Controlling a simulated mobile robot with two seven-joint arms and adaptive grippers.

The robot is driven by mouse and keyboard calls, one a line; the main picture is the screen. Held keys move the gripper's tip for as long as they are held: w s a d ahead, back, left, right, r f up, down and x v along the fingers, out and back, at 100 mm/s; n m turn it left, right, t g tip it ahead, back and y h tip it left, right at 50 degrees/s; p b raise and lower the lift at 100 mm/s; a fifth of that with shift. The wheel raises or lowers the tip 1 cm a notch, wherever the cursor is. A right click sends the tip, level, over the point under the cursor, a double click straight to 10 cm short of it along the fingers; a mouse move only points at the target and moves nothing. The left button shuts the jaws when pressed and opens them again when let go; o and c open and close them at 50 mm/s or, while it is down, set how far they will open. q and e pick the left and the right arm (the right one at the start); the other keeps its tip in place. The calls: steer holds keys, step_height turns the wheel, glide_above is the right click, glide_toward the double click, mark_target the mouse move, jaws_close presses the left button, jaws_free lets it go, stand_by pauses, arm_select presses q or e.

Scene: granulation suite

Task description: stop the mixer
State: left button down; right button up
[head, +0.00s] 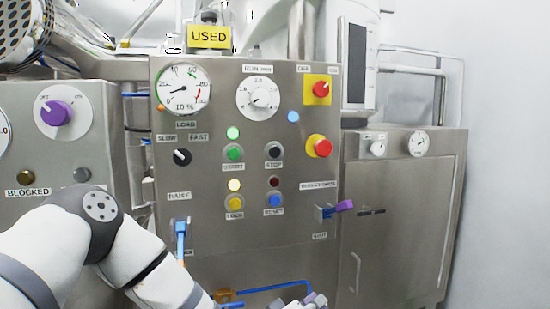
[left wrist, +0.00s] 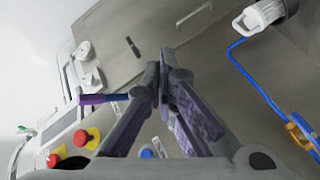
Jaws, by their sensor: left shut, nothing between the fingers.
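The mixer's steel control panel (head: 205,210) faces me in the head view. The black button labelled STOP (head: 274,151) is on it, right of the green START button (head: 233,152). The lamp (head: 233,133) above START glows green. My left gripper (head: 316,299) shows only partly at the bottom edge of the head view, below the buttons and apart from them. In the left wrist view the left gripper (left wrist: 165,75) is shut and empty. I cannot make out the STOP button there. My right gripper is not in view.
A red knob on yellow (head: 322,88), a red mushroom button (head: 318,146) and a purple-handled lever (head: 342,207) are at the panel's right. A blue-handled lever (head: 181,236) is lower left. A blue hose (head: 275,287) runs below. A steel cabinet (head: 400,220) stands right.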

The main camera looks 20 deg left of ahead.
mark_target(275, 152)
arm_select(q)
steer(key=w+a+r+n+t+y, duration=0.1)
steer(key=w+a+r+n+t, duration=0.1)
steer(key=r, duration=0.7)
steer(key=w+a+r+n+t, duration=0.1)
steer(key=w+a+r+t, duration=0.1)
steer(key=r, duration=0.7)
steer(key=w+a+r+n+t+y, duration=0.1)
steer(key=r+t, duration=0.3)
steer(key=r, duration=0.4)
steer(key=shift+w+a+r+n+y, duration=0.3)
steer(key=shift+w+a+r+n, duration=0.1)
steer(key=shift+w+a+n, duration=0.45)
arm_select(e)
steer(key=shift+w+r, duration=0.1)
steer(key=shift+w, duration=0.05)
arm_select(q)
steer(key=shift+w, duration=0.1)
